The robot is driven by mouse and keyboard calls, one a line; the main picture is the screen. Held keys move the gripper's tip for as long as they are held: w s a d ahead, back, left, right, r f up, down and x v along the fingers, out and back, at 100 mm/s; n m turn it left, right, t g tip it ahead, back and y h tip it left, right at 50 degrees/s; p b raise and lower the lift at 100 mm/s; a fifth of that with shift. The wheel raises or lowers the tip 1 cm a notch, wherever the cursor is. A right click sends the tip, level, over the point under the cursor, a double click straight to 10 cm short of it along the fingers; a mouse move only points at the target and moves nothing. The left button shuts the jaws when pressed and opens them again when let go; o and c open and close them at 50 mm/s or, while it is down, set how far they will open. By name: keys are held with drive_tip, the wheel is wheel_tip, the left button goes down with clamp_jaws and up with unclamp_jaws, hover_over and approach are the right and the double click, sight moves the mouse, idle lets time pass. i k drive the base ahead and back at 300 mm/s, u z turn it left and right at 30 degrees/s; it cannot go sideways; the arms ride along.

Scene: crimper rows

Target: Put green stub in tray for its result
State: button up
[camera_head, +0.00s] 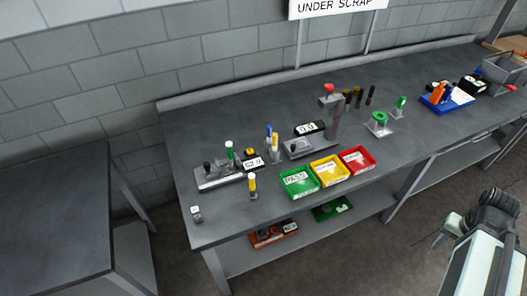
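A green-topped stub (229,149) stands upright at the grey device on the left of the bench, beside a small display (253,162) whose digits look like 62.0. Another green upright piece (401,102) stands on a small plate at right. Three trays sit at the front edge: a green tray (289,192) labelled PASS, a yellow tray (320,180) and a red tray (367,166); the last two labels are unreadable. Part of my arm shows at lower right, away from the bench items. My gripper (446,233) seems to be there, but its fingers are unclear.
Blue- and yellow-topped pieces (271,140) and a yellow-topped piece (252,184) stand between device and trays. A red-topped press (331,115) stands behind the trays. A blue bin (432,104) is at right. Orange and green bins sit on the lower shelf. The bench's front left is mostly clear.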

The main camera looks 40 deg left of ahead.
sight(328, 173)
drive_tip(key=z, duration=0.2)
drive_tip(key=i, duration=1.9)
drive_tip(key=u, duration=4.85)
drive_tip(key=i, duration=1)
drive_tip(key=z, duration=0.1)
